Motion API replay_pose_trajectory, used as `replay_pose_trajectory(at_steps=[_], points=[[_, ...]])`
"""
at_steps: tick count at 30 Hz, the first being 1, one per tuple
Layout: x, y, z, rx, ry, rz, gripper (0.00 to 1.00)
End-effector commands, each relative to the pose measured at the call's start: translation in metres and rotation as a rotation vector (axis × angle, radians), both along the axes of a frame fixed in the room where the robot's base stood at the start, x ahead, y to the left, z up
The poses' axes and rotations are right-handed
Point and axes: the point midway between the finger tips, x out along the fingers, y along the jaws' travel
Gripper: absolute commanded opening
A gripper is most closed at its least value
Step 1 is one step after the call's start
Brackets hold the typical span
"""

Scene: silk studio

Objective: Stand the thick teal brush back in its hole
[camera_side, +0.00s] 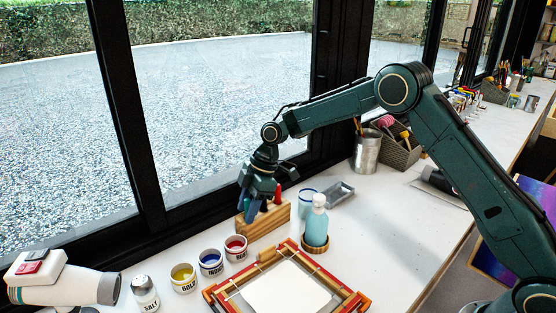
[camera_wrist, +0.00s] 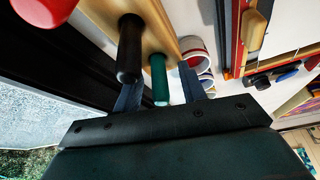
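The wooden brush block (camera_side: 266,224) stands on the white table by the window. In the wrist view the block (camera_wrist: 150,32) carries a red handle (camera_wrist: 45,8), a black handle (camera_wrist: 129,45) and the thick teal brush (camera_wrist: 159,80). My gripper (camera_side: 249,206) is low over the block's left end, fingers down. In the wrist view the teal brush is between the fingers of my gripper (camera_wrist: 167,85), with gaps showing beside it, so they look open around it. The brush's lower end is hidden; I cannot tell how deep it sits. A red handle (camera_side: 278,195) shows right of my gripper.
Gold, blue and red ink pots (camera_side: 236,248) stand just in front of the block. The window frame (camera_side: 190,225) is close behind.

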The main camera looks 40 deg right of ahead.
Motion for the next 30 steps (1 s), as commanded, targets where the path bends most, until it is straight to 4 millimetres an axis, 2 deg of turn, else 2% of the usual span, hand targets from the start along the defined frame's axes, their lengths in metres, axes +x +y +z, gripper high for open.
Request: replay_pose_trajectory(at_steps=[10, 16, 23, 30], points=[[0.0, -0.001, 0.001, 0.0, 0.0, 0.0, 0.41], [-0.001, -0.005, 0.012, 0.0, -0.002, 0.0, 0.41], [-0.003, -0.015, 0.039, 0.001, -0.003, -0.001, 0.41], [-0.008, -0.031, 0.078, 0.0, -0.004, -0.001, 0.41]])
